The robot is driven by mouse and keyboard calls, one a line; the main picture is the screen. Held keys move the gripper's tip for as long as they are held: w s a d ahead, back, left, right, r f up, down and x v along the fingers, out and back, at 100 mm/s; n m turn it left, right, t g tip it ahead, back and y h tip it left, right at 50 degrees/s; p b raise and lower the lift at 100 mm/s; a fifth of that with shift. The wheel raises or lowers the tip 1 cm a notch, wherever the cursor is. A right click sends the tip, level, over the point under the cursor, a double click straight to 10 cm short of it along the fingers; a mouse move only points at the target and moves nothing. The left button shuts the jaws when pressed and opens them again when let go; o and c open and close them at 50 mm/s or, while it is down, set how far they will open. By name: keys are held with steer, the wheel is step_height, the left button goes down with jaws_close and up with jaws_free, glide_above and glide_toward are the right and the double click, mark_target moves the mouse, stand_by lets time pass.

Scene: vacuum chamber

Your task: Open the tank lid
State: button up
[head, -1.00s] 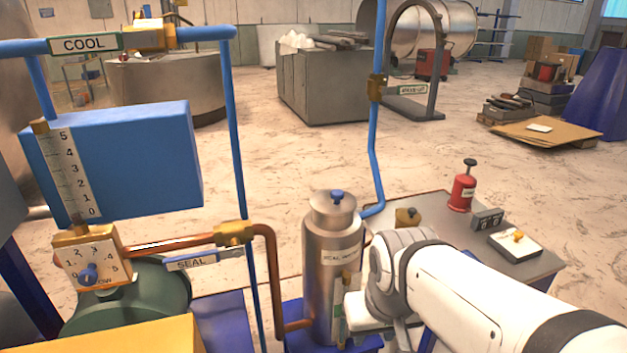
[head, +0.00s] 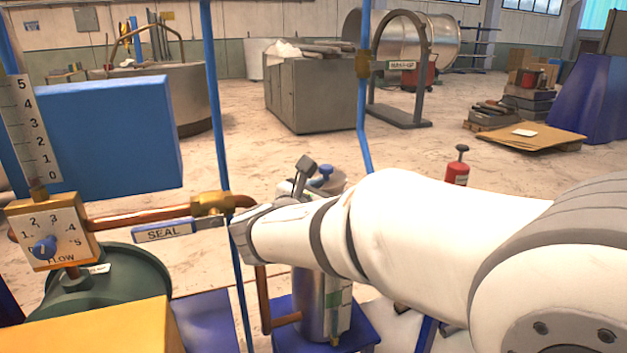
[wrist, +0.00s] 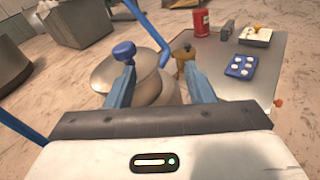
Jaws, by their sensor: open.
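The tank (head: 311,298) is a steel cylinder on a blue stand, mostly hidden behind my arm in the head view. Its lid, with a blue knob (head: 325,171), shows just above my arm. In the wrist view the round steel lid (wrist: 112,72) and its blue knob (wrist: 124,50) lie just beyond my fingers. My gripper (wrist: 160,80) is open, its two blue fingers apart with nothing held between them. The left finger overlaps the lid in the picture, and the knob is left of the gap. I cannot tell whether a finger touches the lid.
A blue pipe (wrist: 145,28) rises close beside the tank. A grey table (wrist: 215,60) on the right holds a red canister (wrist: 186,20) and a blue tray (wrist: 241,66). A copper pipe (head: 140,216) and a SEAL label (head: 163,232) stand left of my arm.

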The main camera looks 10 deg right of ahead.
mark_target(323, 169)
steer(key=w+a+n+t, duration=0.1)
steer(key=w+a+r+n+t, duration=0.1)
steer(key=a+n, duration=0.1)
steer(key=shift+w+r+y, duration=0.2)
steer(key=shift+y, duration=0.1)
steer(key=x, duration=0.7)
steer(key=shift+w+d, duration=0.1)
steer(key=shift+w, duration=0.05)
steer(key=shift+r, duration=0.1)
steer(key=shift+c, duration=0.5)
jaws_close()
